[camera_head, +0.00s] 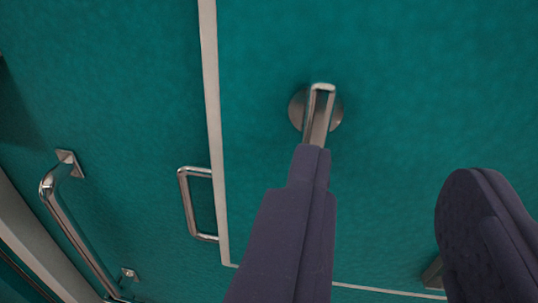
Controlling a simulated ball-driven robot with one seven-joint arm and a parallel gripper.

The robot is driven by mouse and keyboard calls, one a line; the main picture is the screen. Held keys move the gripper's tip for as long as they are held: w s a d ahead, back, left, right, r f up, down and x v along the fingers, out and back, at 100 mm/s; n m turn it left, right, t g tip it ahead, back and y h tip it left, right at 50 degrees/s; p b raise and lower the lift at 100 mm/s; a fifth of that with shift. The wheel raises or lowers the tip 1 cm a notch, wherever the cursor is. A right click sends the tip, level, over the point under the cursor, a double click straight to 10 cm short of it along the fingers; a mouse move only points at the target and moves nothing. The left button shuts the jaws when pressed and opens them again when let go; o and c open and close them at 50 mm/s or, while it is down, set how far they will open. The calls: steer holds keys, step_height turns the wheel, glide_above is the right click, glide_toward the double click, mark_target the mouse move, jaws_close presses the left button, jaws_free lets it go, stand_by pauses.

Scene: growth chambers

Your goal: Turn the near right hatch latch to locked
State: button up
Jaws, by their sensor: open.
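A metal latch (321,90) with a round base plate and a looped lever sits in the upper middle of the camera view, on a teal hatch panel (420,80). Its lever points roughly down the picture. My gripper (388,165) is open and empty, with its two dark fingers wide apart. The left finger's tip overlaps the lower part of the lever and hides its end. I cannot tell whether it touches. The right finger is well to the right of the latch. No lock marking is visible.
A small metal pull handle (187,205) sits left of the pale seam (213,110). A long metal bar handle (75,235) stands out at the lower left. Another metal piece (432,274) shows partly behind the right finger. The panel above the latch is bare.

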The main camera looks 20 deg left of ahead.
mark_target(319, 114)
steer(key=shift+y, duration=0.8)
steer(key=w+a, duration=0.1)
steer(key=w+a+p, duration=0.1)
steer(key=w, duration=0.1)
steer(key=w+a, duration=0.1)
steer(key=w, duration=0.1)
steer(key=shift+w+a+f, duration=0.15)
steer(key=shift+a, duration=0.05)
jaws_close()
